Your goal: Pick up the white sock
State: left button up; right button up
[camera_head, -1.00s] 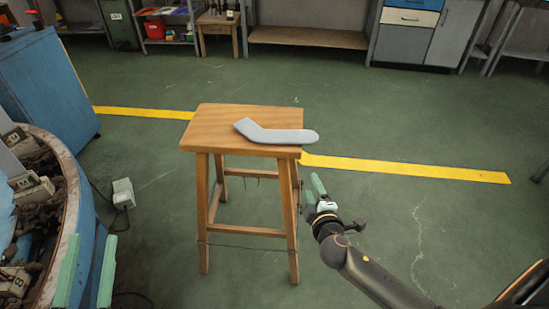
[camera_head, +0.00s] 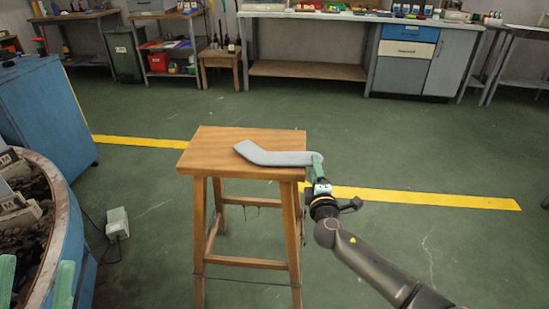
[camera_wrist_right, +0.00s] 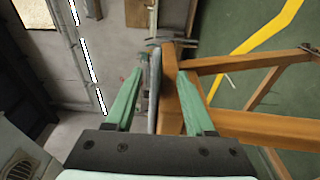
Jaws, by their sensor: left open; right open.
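The white sock (camera_head: 275,157), pale grey-white and bent, lies flat on top of the wooden stool (camera_head: 215,148). Its right end overhangs or reaches the stool's right edge. My right gripper (camera_head: 317,165) is open at that right end. In the right wrist view the sock (camera_wrist_right: 155,90) appears edge-on as a thin grey strip between the two green fingers (camera_wrist_right: 160,95), beside the stool top (camera_wrist_right: 171,92). Neither finger visibly presses on it. My left gripper (camera_head: 35,278) is open and empty at the lower left, partly cut off by the picture edge.
A round blue-sided machine (camera_head: 75,245) stands at the left, near my left gripper. A blue cabinet (camera_head: 45,115) is behind it. A workbench (camera_head: 305,20) stands along the back wall. The green floor around the stool is mostly clear.

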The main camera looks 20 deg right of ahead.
jog(key=shift+r+b+x, duration=0.15)
jog(key=shift+b+x, duration=0.1)
jog(key=shift+x, duration=0.9)
jog(key=shift+r+b+x, duration=0.15)
jog(key=shift+b+x, duration=0.05)
jog(key=shift+x, duration=1)
jog(key=shift+a, duration=0.1)
grip_shut()
